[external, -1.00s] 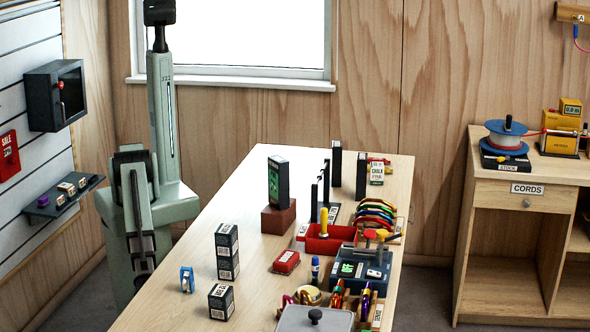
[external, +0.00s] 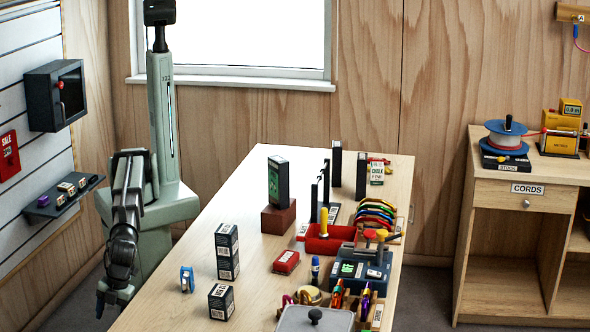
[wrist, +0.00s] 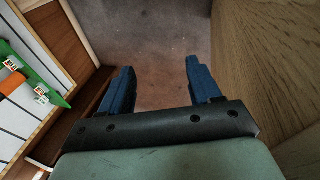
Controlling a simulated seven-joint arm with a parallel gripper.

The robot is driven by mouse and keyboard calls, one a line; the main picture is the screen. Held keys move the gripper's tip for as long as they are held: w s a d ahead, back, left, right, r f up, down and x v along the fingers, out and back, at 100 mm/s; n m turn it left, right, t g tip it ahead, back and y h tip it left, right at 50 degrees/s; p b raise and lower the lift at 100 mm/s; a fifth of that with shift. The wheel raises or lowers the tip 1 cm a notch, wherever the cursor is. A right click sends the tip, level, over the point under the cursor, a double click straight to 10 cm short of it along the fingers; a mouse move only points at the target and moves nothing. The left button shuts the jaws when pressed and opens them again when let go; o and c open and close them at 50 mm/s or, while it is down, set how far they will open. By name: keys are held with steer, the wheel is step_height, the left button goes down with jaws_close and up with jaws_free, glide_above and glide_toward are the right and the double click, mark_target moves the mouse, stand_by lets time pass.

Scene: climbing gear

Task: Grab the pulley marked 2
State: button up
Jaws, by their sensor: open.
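I cannot read a mark 2 on anything in these frames. A small blue object (external: 187,279) stands near the table's left edge; it may be a pulley, but its marking is too small to tell. My gripper (external: 101,305) hangs low to the left of the table, apart from everything. In the wrist view its two blue fingers (wrist: 160,82) are spread wide, with only bare floor between them. A dark wall shelf (external: 63,197) holds small items, one of them purple, too small to identify.
The wooden table (external: 180,318) bears black boxes (external: 227,252), a red tray (external: 328,240) and other gear. Its side rises close on the right in the wrist view (wrist: 265,60). A green piece with white tags (wrist: 52,88) lies at the left there. Grey floor (wrist: 150,30) is clear.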

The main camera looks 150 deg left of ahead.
steer(key=w+d+r+t+h, duration=0.1)
steer(key=w+r, duration=0.1)
steer(key=r, duration=0.6)
steer(key=w+d+r+t+h, duration=0.1)
steer(key=w+d+r, duration=0.15)
steer(key=r, duration=0.45)
step_height(320, 180, up, 10)
steer(key=t+y, duration=0.3)
glide_above(187, 277)
steer(key=s+a, duration=0.4)
steer(key=s, duration=0.1)
steer(key=shift+n, duration=0.3)
steer(key=x, duration=0.8)
steer(key=shift+s+d+f, duration=0.1)
steer(key=shift+f, duration=0.15)
steer(key=shift+s+d+x, duration=0.1)
steer(key=shift+s+x, duration=0.05)
steer(key=shift+x, duration=0.7)
steer(key=shift+s+d+x, duration=0.1)
steer(key=shift+s+x, duration=0.05)
steer(key=shift+x, duration=0.7)
steer(key=shift+s+x, duration=0.15)
steer(key=shift+x, duration=0.7)
steer(key=shift+f, duration=0.1)
steer(key=shift+c, duration=0.3)
steer(key=c, duration=1)
